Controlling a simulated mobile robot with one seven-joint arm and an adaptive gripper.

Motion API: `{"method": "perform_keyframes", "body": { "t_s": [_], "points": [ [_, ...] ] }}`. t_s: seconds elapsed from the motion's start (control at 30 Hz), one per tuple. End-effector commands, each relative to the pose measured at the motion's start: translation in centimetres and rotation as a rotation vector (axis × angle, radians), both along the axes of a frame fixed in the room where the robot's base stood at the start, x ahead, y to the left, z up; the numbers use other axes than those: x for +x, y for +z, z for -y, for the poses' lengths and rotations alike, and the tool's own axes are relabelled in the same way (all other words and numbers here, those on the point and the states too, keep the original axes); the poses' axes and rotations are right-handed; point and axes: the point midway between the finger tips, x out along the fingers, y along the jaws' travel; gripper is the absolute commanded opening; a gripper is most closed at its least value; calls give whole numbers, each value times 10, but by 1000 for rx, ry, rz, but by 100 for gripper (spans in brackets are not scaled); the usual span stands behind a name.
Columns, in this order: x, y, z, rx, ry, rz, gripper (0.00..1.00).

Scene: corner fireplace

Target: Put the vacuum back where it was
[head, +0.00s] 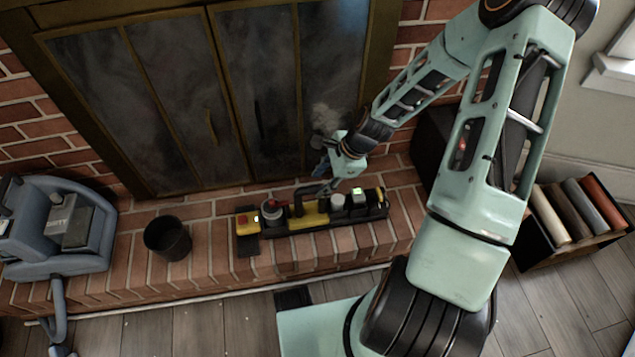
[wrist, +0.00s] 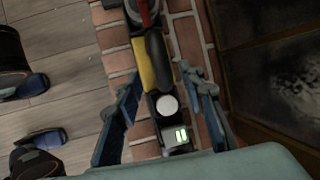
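A long yellow and black device (head: 312,217) lies on the brick hearth, with a black handle, a red-topped knob and pale round knobs. I cannot tell whether it is the vacuum. A blue-grey machine with a hose (head: 68,232) stands at the hearth's left end and also looks like a vacuum. My gripper (head: 329,176) is at the yellow and black device's right half. In the wrist view my gripper (wrist: 163,82) is open, its blue fingers apart on either side of the device (wrist: 147,65). A white knob and a green-lit part show between them. Contact is unclear.
A dark round bin (head: 167,239) stands on the hearth between the machine and the device. The fireplace doors (head: 180,115) rise close behind. A dark box of coloured rolls (head: 570,215) stands at the right. Wooden floor (head: 190,330) lies in front of the hearth.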

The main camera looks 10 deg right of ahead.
Motion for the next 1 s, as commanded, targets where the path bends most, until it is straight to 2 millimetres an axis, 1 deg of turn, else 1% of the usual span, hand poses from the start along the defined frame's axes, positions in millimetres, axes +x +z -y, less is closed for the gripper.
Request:
{"method": "perform_keyframes", "body": {
  "t_s": [0.03, 0.1, 0.3, 0.4, 0.57, 1.0],
  "points": [
    [-1, 17, 6, -2, -2, 2, 37],
    [-4, 32, 11, -2, -2, 2, 37],
    [-11, 65, 25, -1, -1, 2, 37],
    [-13, 75, 29, -1, -2, 1, 37],
    [-15, 80, 31, 1, 2, 1, 37],
    [-15, 80, 31, 1, 1, 0, 37]
  ]
}}
